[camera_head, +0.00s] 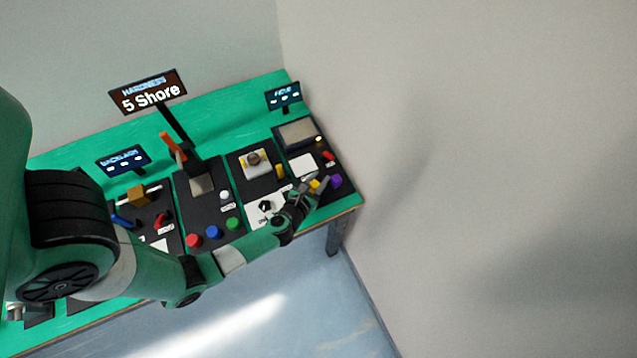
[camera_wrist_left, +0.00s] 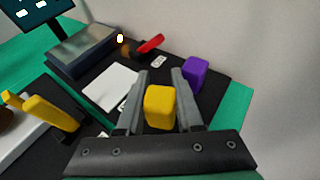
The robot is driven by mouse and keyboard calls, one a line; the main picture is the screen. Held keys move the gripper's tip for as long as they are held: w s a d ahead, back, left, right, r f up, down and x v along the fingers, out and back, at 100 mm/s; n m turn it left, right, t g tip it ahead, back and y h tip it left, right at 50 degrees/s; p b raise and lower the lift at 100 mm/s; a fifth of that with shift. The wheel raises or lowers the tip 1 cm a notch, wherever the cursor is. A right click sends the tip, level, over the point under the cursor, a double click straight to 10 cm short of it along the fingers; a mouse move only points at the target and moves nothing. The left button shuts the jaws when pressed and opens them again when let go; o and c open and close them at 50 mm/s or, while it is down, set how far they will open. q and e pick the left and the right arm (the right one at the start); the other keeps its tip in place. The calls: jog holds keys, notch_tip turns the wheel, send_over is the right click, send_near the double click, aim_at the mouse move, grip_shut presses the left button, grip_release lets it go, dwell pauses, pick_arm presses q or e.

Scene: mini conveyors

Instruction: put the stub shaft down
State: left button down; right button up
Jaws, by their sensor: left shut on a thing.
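My left gripper (camera_wrist_left: 160,85) is shut on a yellow block-like piece (camera_wrist_left: 160,107), the only thing between its fingers; I take it to be the stub shaft. In the left wrist view its near end looks squarish with rounded edges, and its far side is hidden. In the head view the left gripper (camera_head: 312,190) is over the front of the rightmost black station, and the yellow piece (camera_head: 314,184) shows at its fingers. I cannot tell whether the piece touches the surface below. My right gripper is not in view.
A purple block (camera_wrist_left: 195,74) stands just right of the fingers. A white pad (camera_wrist_left: 110,86), a red lever (camera_wrist_left: 150,44) and a grey plate (camera_wrist_left: 84,46) lie beyond. A yellow lever (camera_wrist_left: 52,112) stands at the left. The green table's (camera_head: 345,205) right edge is close.

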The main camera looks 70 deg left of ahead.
pick_arm(q)
notch_tip(320, 180, down, 2)
jog(key=shift+f, duration=0.1)
jog(key=shift+s+r, duration=0.1)
jog(key=shift+r, duration=0.15)
jog(key=shift+f, duration=0.2)
jog(key=c, duration=0.8)
grip_release()
jog(key=shift+c, duration=0.2)
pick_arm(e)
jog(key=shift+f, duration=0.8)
